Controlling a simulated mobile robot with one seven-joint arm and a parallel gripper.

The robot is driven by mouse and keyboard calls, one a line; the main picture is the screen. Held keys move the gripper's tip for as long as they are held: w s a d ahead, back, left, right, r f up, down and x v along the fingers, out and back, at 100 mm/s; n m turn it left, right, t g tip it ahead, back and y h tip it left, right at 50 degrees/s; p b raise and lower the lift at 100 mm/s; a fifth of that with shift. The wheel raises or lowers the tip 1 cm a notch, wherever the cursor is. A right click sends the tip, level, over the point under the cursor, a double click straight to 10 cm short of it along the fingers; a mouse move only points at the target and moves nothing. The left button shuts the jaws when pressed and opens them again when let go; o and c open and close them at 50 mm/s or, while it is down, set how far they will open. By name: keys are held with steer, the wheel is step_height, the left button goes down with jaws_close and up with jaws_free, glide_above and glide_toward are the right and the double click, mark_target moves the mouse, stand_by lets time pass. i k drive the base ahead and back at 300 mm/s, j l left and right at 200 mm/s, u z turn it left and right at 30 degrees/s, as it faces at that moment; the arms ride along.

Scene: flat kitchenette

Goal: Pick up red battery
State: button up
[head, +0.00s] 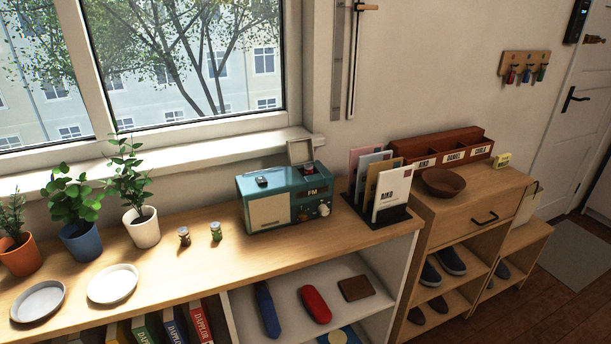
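Two small upright cylinders that look like batteries stand on the wooden counter left of the radio. The left one (184,236) looks brownish-red with a pale band, and it is too small to tell its colour surely. The right one (216,231) is green. They stand a little apart from each other. My gripper is not in view.
A teal radio (270,209) with a raised lid (301,152) stands right of the cylinders. A white-potted plant (142,232) and white saucers (113,284) are to the left. A letter rack (378,220) is on the right. The shelf below holds a red case (315,304). Counter front is clear.

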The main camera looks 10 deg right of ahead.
mark_target(308, 167)
steer(key=i+j+z, duration=0.2)
steer(key=z, duration=0.15)
steer(key=i+j+z, duration=0.1)
steer(key=j+z, duration=0.25)
steer(key=i+j+z, duration=0.15)
steer(key=z, duration=0.25)
steer(key=i, duration=0.95)
